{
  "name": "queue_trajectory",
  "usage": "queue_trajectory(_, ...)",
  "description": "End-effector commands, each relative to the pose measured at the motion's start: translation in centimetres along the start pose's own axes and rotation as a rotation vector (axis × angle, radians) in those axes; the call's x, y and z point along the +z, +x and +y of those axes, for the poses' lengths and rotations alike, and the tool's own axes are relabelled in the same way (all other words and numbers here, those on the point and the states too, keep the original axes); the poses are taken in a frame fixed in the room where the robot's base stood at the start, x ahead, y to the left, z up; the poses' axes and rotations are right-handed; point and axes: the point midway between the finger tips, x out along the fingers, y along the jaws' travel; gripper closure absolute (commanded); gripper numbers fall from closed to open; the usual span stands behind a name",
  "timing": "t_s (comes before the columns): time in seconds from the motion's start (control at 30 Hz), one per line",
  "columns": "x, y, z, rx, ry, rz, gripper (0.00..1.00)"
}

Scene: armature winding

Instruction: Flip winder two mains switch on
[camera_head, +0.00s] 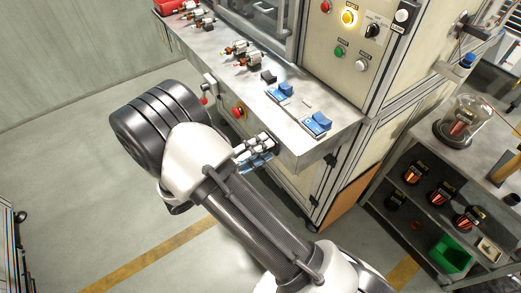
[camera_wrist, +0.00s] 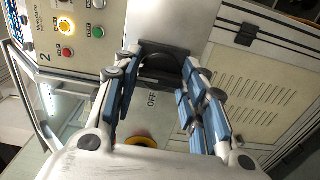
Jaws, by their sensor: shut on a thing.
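The mains switch (camera_wrist: 160,66) is a dark knob on a dark plate, with the word OFF printed beside it in the wrist view. My gripper (camera_wrist: 160,72) has its blue-padded fingers on either side of the knob and is shut on it. A figure 2 shows on the machine panel (camera_wrist: 78,40) at the upper left. In the head view my gripper (camera_head: 264,147) is at the front face of the bench, under its edge. The fingers hide most of the switch there. I cannot tell which way the knob is turned.
A red emergency stop (camera_head: 238,112) sits on the bench front, left of my gripper. The bench top (camera_head: 285,128) holds blue fixtures (camera_head: 316,124) and small wound parts. A shelf rack (camera_head: 405,215) stands at the right. Floor at the left is clear.

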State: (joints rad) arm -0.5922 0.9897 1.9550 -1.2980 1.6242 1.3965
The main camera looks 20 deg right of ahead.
Motion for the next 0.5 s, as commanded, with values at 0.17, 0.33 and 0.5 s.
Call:
queue_trajectory(0.17,0.02,0.0,-0.01,-0.001,0.001,0.0,0.85)
queue_trajectory(0.33,0.02,0.0,-0.01,0.0,0.001,0.0,0.58)
queue_trajectory(0.5,0.02,0.0,-0.01,0.0,0.0,0.0,0.47)
